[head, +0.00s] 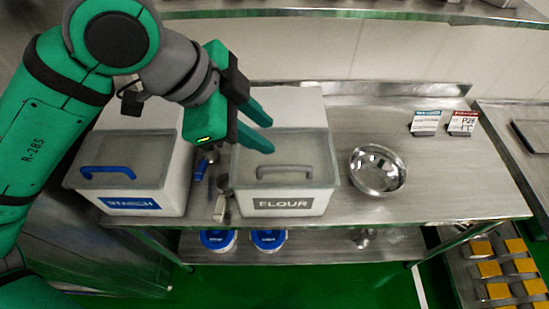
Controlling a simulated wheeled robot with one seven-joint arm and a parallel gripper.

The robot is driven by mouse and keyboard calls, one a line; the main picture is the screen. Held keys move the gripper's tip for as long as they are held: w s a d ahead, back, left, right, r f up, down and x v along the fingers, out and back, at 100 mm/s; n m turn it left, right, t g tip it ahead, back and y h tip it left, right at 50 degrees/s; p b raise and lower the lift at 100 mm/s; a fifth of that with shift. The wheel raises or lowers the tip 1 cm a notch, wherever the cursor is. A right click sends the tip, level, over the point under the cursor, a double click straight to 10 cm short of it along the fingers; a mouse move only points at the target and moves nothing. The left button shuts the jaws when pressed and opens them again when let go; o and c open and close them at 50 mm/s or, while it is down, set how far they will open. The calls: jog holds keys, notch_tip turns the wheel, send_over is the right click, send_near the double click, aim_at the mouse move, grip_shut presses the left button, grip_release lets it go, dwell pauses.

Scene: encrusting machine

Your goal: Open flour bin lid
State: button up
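The flour bin (286,203) is a white box with a dark "FLOUR" label on its front, standing on the steel table. Its translucent lid (310,150) lies closed on top and has a grey bar handle (284,170) near the front edge. My gripper (270,136) reaches in from the upper left and is above the lid's back left part, behind the handle. Its two green fingers are spread apart with nothing visible between them. The gripper hides part of the lid's left side and the bin's back.
A starch bin (146,203) with a blue handle (115,171) stands to the left. Scoops (220,207) lie between the bins. A steel bowl (378,171) is close on the right. Two small sign cards (425,122) stand at the back right. The table's right front (460,195) is clear.

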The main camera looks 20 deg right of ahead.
aim_at(282, 166)
jog(key=shift+y, duration=0.5)
jog(key=x, duration=0.3)
jog(key=s+a+x, duration=0.1)
jog(key=x, duration=0.3)
jog(key=f+x, duration=0.1)
jog(key=x, duration=0.3)
jog(key=shift+s+a+r, duration=0.1)
jog(key=shift+s+a, duration=0.05)
jog(key=shift+a, duration=0.15)
jog(key=shift+c, duration=0.6)
grip_shut()
